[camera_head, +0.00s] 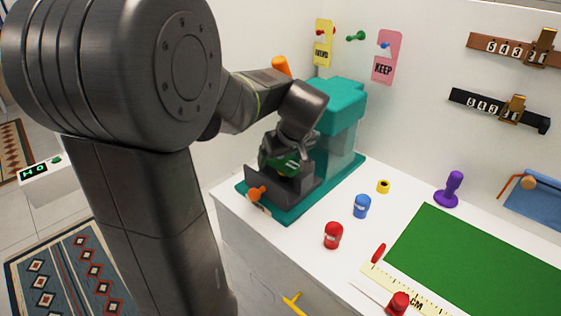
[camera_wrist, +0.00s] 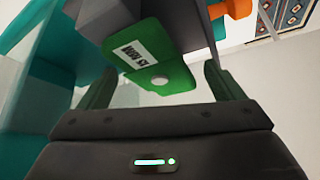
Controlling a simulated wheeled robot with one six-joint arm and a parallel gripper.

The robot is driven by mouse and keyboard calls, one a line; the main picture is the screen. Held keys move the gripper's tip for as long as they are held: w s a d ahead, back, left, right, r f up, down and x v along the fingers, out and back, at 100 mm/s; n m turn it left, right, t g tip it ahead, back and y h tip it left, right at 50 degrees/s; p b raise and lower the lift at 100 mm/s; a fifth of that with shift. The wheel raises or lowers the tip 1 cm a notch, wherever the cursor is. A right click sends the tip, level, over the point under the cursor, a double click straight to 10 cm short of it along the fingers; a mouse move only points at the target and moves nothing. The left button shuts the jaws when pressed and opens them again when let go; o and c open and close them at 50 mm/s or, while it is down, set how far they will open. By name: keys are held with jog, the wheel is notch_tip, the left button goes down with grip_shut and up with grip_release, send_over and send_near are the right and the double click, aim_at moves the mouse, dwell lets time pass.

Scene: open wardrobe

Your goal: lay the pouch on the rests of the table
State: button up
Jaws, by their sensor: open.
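The green pouch (camera_wrist: 160,62), with a white label and a pale round stud, is between the fingers of my gripper (camera_wrist: 158,82) in the wrist view, with a visible space on each side. My gripper is open. In the head view the pouch (camera_head: 286,166) shows as a green patch just below my gripper (camera_head: 280,157), at the dark grey table (camera_head: 283,192) of the teal machine. Its far part meets or overlaps dark grey parts in the wrist view; I cannot tell whether it bears on the rests, which are largely hidden.
The teal machine (camera_head: 343,103) stands close behind my gripper. An orange knob (camera_head: 256,193) sticks out at its front. A red jar (camera_head: 333,235), a blue jar (camera_head: 361,206) and a green mat (camera_head: 470,250) lie to the right on the white top.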

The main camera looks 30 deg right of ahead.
aim_at(283, 163)
jog(key=shift+c, duration=0.5)
jog(key=c, duration=1.4)
jog(key=shift+r, duration=0.1)
jog(key=shift+c, duration=0.6)
jog(key=shift+s+r, duration=0.1)
jog(key=shift+r, duration=0.15)
jog(key=r, duration=0.6)
jog(key=shift+s+a+r, duration=0.2)
jog(key=shift+s+r, duration=0.05)
jog(key=shift+s, duration=0.1)
jog(key=s+a, duration=0.3)
jog(key=s, duration=0.2)
jog(key=s+a, duration=0.3)
jog(key=s, duration=0.3)
jog(key=s+a+b, duration=0.1)
jog(key=s+a, duration=0.2)
jog(key=s, duration=0.2)
jog(key=shift+s+a+f, duration=0.1)
jog(key=shift+s, duration=0.2)
jog(key=shift+c, duration=0.2)
